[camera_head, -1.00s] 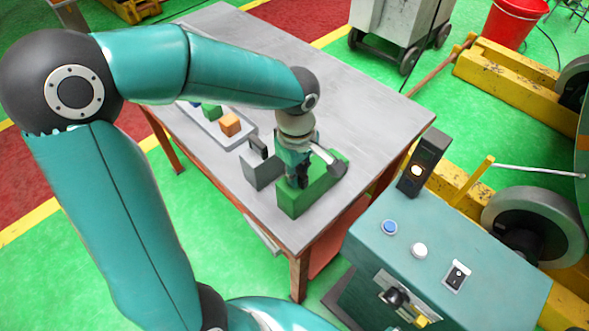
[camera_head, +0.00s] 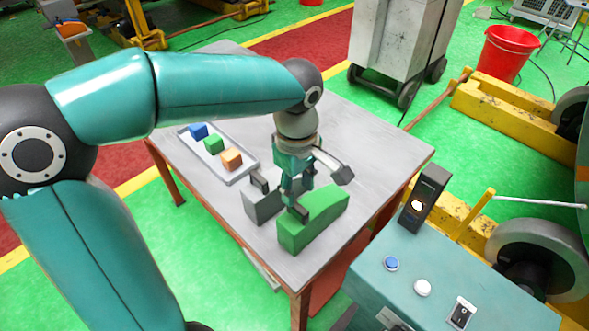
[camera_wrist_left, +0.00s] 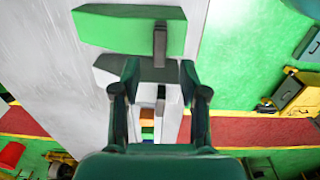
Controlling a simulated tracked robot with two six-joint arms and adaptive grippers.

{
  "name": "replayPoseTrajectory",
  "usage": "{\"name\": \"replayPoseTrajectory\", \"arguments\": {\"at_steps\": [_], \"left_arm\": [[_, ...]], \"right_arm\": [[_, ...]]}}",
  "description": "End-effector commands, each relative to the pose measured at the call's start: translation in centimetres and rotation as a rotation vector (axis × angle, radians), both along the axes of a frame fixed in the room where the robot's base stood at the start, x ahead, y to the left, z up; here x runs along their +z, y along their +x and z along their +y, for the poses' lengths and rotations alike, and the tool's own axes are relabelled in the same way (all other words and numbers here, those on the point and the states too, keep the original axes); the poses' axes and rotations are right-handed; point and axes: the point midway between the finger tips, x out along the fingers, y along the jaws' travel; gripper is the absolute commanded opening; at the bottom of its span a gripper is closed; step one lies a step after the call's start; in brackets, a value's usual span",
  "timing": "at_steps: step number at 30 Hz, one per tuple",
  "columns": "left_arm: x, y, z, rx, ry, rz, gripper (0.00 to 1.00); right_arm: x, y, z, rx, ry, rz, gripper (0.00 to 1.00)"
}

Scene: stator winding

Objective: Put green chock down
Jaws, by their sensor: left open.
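The green chock (camera_head: 318,213), a long wedge-like block, rests on the grey tabletop near its front corner. It also shows at the top of the left wrist view (camera_wrist_left: 120,32). My left gripper (camera_head: 302,190) hangs above and beside the chock with its fingers spread, holding nothing. In the left wrist view the gripper (camera_wrist_left: 160,78) has one dark finger overlapping the chock's edge; I cannot tell whether it touches. A grey block (camera_head: 262,207) stands beside the green chock, partly hidden by a finger. My right gripper is not in view.
A tray (camera_head: 243,176) with blue, green and orange cubes lies left of the gripper. The far part of the table (camera_head: 370,130) is clear. A teal control box (camera_head: 440,270) with a dark lamp unit (camera_head: 425,195) stands to the right.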

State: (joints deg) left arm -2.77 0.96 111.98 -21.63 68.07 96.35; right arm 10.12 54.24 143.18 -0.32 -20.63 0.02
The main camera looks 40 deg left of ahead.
Motion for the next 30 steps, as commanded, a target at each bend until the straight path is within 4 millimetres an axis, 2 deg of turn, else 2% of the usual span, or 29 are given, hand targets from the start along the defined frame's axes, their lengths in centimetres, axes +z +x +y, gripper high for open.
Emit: {"name": "replayPoseTrajectory", "arguments": {"at_steps": [3, 9, 30], "left_arm": [[2.2, 0.0, 0.0, -0.001, 0.000, -0.004, 0.43], [4.2, -0.1, 0.0, 0.001, -0.001, -0.001, 0.43], [4.4, -0.2, 0.0, 0.001, 0.000, 0.001, 0.43]], "right_arm": [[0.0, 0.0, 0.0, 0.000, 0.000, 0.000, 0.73], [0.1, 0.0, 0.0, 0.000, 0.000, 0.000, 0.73], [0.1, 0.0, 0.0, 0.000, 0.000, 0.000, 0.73]]}}
